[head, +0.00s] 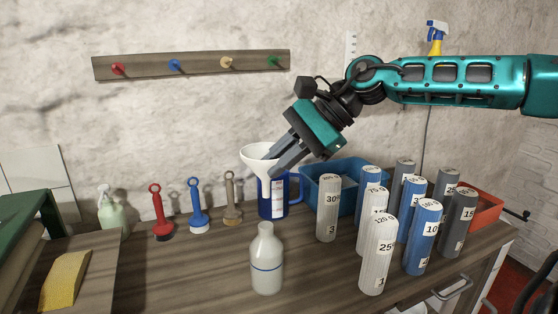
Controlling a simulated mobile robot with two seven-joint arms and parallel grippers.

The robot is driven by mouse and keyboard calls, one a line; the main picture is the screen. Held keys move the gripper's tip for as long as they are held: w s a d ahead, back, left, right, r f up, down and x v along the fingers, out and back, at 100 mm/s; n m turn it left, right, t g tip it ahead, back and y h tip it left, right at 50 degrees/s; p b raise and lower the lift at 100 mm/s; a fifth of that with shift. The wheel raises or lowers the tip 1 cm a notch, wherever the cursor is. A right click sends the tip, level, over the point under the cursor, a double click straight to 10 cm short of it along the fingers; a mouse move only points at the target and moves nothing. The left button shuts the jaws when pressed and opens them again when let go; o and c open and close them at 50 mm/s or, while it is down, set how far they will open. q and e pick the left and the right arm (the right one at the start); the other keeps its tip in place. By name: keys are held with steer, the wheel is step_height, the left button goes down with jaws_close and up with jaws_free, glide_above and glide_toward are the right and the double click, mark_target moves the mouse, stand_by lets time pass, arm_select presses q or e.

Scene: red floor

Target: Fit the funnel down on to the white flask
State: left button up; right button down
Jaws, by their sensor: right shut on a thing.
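My right gripper (278,166) comes down from the upper right and is shut on the funnel's cone. The white flask (267,265), with a thin blue band, stands upright on the workbench. Its open neck shows a little below the funnel's spout in the picture, with a gap between them. I cannot tell how far apart they are in depth. My left gripper is out of view.
Right of the flask stand several white, blue and grey cylinders (377,260), with a blue bin (347,177) behind. Red, blue and tan handled tools (197,207) and a spray bottle (112,214) stand left. The bench (200,275) left of the flask is clear.

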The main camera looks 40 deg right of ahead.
step_height(320, 180, down, 5)
steer(key=b, duration=0.3)
steer(key=shift+r+b, duration=0.15)
steer(key=shift+b, duration=0.15)
stand_by(0.3)
steer(key=shift+b, duration=0.7)
stand_by(1.3)
steer(key=shift+f+b, duration=2.5)
steer(key=shift+f, duration=0.35)
steer(key=c, duration=1.1)
jaws_free()
